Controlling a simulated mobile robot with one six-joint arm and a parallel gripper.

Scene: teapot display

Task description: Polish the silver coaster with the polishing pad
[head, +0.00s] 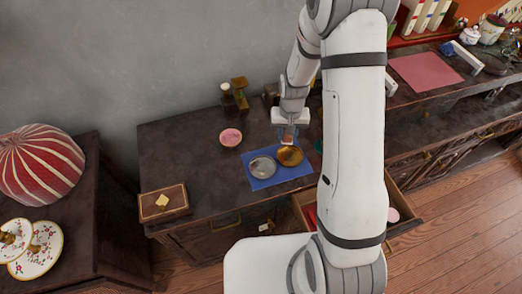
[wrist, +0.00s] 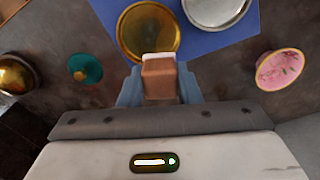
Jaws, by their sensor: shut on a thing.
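My gripper (wrist: 160,92) is shut on the polishing pad (wrist: 159,80), a brown block with a white face at its end. In the head view my gripper (head: 288,134) is beside the back edge of the blue mat (head: 262,182). The silver coaster (head: 262,167) lies on the mat's left part. It shows partly at the top of the wrist view (wrist: 214,10), cut off by the frame. The gold coaster (head: 290,156) lies to its right. In the wrist view the pad overlaps the near rim of the gold coaster (wrist: 148,30); I cannot tell whether they touch.
A pink dish (head: 230,137) stands left of the mat. A wooden box (head: 163,203) sits at the cabinet's front left corner. A teal lid-like object (wrist: 85,68) and a brass object (wrist: 16,75) are near my gripper. A drawer (head: 305,203) stands open below.

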